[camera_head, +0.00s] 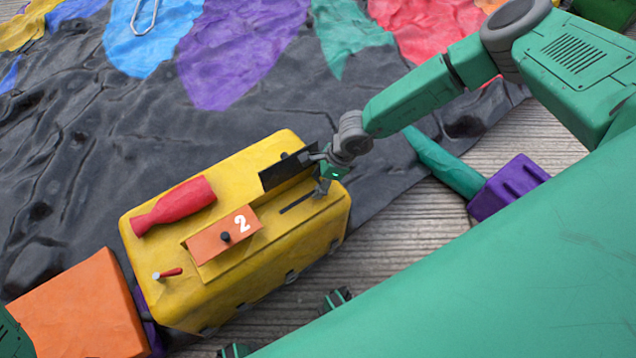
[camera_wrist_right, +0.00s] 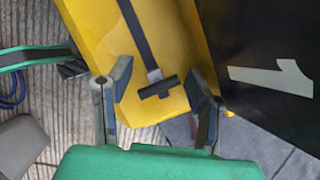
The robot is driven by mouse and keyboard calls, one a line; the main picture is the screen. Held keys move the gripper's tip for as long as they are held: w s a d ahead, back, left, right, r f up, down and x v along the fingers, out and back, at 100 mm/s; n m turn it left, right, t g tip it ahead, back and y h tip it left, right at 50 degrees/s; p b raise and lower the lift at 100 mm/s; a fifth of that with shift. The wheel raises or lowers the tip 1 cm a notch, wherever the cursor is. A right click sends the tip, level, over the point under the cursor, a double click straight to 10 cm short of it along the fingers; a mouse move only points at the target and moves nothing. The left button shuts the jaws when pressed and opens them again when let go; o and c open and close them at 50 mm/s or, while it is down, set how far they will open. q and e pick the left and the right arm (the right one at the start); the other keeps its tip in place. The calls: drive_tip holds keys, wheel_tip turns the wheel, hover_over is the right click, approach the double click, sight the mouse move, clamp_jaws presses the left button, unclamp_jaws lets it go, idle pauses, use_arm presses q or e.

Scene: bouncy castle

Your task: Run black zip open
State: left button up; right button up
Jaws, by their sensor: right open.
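The black zip (camera_head: 297,203) is a thin dark strip on top of the yellow box (camera_head: 180,293), near its right end. In the right wrist view the zip (camera_wrist_right: 136,32) runs along the yellow surface and ends in a dark T-shaped pull (camera_wrist_right: 158,88). My right gripper (camera_head: 322,185) is just above the box at the zip's right end. In the wrist view its two fingers (camera_wrist_right: 158,78) are spread on either side of the pull, with visible gaps and nothing between them gripped. My left gripper is not in view.
A black panel (camera_head: 283,172), marked 1 in the wrist view, stands up beside the zip. An orange flap marked 2 (camera_head: 213,241), a red bottle-shaped piece (camera_head: 175,205) and a small red lever (camera_head: 168,273) are on the box. An orange block (camera_head: 78,310) stands left.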

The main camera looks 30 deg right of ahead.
sight(280, 208)
drive_tip(key=shift+d, duration=0.1)
